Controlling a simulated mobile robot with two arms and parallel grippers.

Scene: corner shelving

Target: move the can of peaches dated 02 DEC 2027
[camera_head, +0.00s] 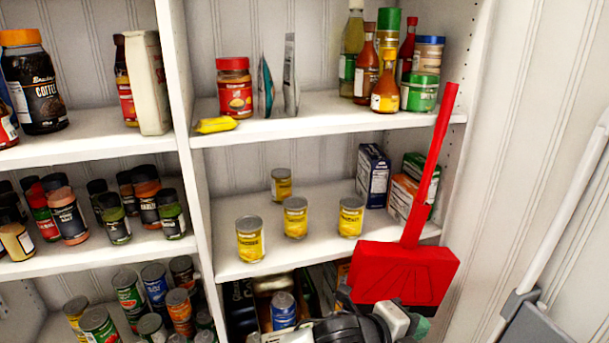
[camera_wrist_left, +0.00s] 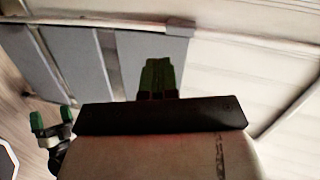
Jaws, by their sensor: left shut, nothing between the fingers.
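Several similar yellow cans stand upright on the middle shelf (camera_head: 290,253) in the head view: one at the front left (camera_head: 250,240), one in the middle (camera_head: 295,217), one at the right (camera_head: 351,217) and one further back (camera_head: 281,185). Their dates and label text are too small to read. My left gripper (camera_head: 421,328) is low at the bottom of the head view, below and right of the cans, apart from them. In the left wrist view its green fingers (camera_wrist_left: 157,77) are shut and empty. My right gripper (camera_wrist_left: 51,119) shows there at the left, its green tips apart.
A red dustpan-like thing (camera_head: 405,272) with a long handle stands in front of the right shelf end. Boxes (camera_head: 373,176) stand behind the right can. Jars and bottles fill other shelves; cans crowd the lower left.

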